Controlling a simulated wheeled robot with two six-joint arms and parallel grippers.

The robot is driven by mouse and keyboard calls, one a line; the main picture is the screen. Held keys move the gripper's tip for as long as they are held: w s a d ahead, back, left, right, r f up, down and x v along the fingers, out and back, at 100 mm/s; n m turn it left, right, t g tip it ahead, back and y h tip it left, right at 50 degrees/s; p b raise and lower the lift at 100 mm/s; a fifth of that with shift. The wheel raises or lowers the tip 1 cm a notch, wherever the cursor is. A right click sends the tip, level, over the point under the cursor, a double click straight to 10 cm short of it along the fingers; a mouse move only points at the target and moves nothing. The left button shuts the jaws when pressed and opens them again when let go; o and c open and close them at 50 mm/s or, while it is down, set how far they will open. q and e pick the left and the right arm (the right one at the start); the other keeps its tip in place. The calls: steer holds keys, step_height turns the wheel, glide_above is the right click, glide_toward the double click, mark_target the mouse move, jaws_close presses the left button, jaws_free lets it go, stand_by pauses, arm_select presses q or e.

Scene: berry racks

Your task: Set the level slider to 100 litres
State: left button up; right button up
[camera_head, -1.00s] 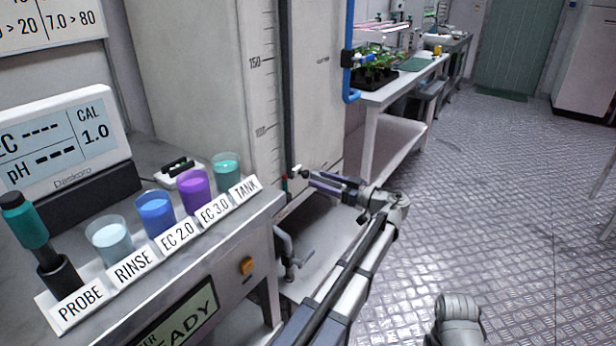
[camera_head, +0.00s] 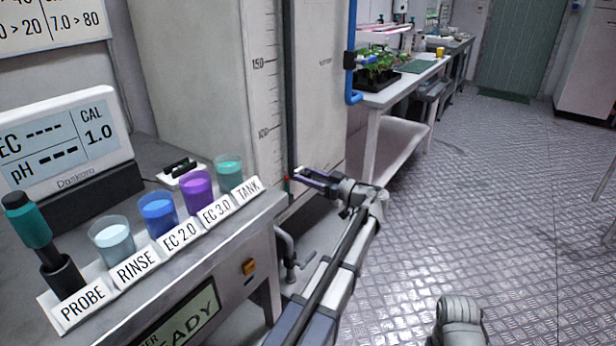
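The tall pale tank (camera_head: 205,80) has a litre scale with marks at 150 and 100. A dark vertical rail (camera_head: 285,90) runs beside the scale. A small red pointer (camera_head: 286,183) sits low on the rail, clearly below the 100 mark. The slider's small white knob (camera_head: 298,169) sticks out beside it. My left gripper (camera_head: 306,176) is at the knob, its fingers apart and reaching to either side of it. Whether they touch the knob is too small to tell. My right gripper is out of view.
A bench at the left holds a meter (camera_head: 62,140), a probe (camera_head: 35,235) and several labelled cups. A tap (camera_head: 290,250) is below the tank. A blue pipe (camera_head: 350,60) and a white plant table (camera_head: 385,100) stand beyond.

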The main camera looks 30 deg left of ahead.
arm_select(q)
steer(key=shift+w, duration=0.1)
jaws_close()
steer(key=shift+w, duration=0.1)
stand_by(0.8)
